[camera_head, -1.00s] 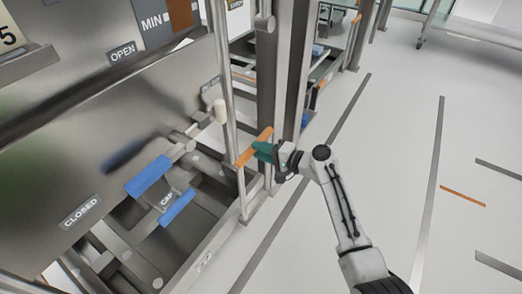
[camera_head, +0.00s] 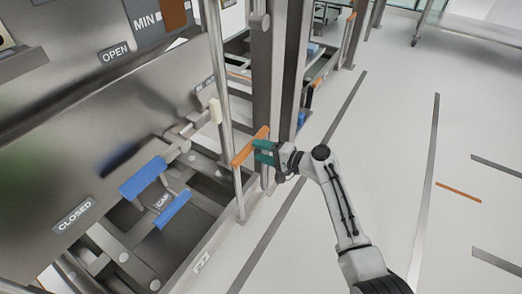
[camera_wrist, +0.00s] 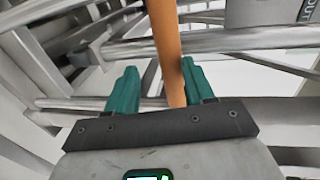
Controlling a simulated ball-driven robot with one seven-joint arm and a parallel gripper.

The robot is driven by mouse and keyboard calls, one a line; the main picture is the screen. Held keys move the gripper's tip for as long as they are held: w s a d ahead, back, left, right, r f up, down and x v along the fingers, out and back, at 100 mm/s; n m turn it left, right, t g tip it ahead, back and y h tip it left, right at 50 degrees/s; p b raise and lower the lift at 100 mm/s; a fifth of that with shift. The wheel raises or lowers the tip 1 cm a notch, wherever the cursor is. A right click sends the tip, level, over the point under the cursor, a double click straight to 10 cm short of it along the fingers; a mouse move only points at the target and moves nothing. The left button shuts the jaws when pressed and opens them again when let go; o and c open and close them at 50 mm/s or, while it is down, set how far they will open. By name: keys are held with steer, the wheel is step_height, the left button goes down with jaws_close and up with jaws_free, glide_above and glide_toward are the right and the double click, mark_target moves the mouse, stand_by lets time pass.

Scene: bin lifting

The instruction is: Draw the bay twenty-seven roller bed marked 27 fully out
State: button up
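An orange bar handle (camera_head: 249,147) stands out at the front of the steel frame, left of my gripper in the head view. In the wrist view the orange handle (camera_wrist: 166,45) passes between the spread fingers of my gripper (camera_wrist: 157,80). It is close to the right finger, with a clear gap to the left finger. A small pale label (camera_head: 202,262) is on the lower rail; I cannot read its number. The roller bed itself is not clearly distinguishable.
A steel panel with an OPEN label (camera_head: 115,52) and a CLOSED label (camera_head: 74,214) fills the left. Blue grips (camera_head: 143,177) and a vertical steel pole (camera_head: 217,90) stand left of the handle.

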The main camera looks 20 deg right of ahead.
steer(key=shift+a+r, duration=0.2)
steer(key=shift+s, duration=0.1)
steer(key=p+v, duration=0.4)
steer(key=v, duration=0.6)
steer(key=shift+s+d, duration=0.2)
steer(key=shift+d, duration=0.15)
steer(key=shift+o, duration=0.2)
